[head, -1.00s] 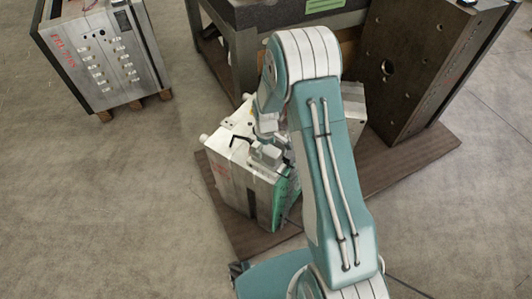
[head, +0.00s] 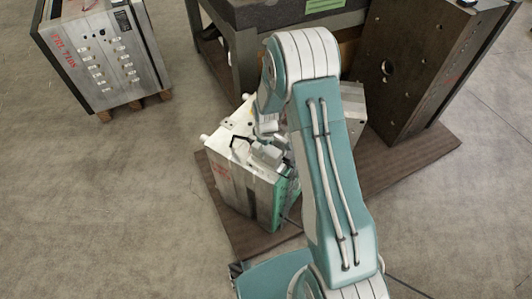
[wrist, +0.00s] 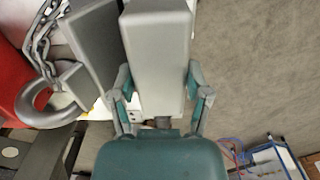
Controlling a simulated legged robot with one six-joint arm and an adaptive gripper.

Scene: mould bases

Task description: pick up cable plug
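The cable plug (wrist: 158,60) appears as a grey, box-shaped housing in the middle of the wrist view. A short dark stub shows at its lower end. In the head view the grey plug (head: 266,153) sits on top of the pale metal mould block, partly hidden by my arm. My gripper (wrist: 158,75) has one finger on each side of the plug. Both fingertips lie close against its sides. I cannot tell whether they press on it. The gripper's fingers are too small to make out in the head view.
The mould block (head: 228,176) stands on a brown board (head: 405,165). A dark steel plate (head: 425,75) and a workbench (head: 243,55) stand behind. Another mould (head: 110,60) is at the far left. In the wrist view, a chain with a grey shackle (wrist: 28,112) lies left of the plug.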

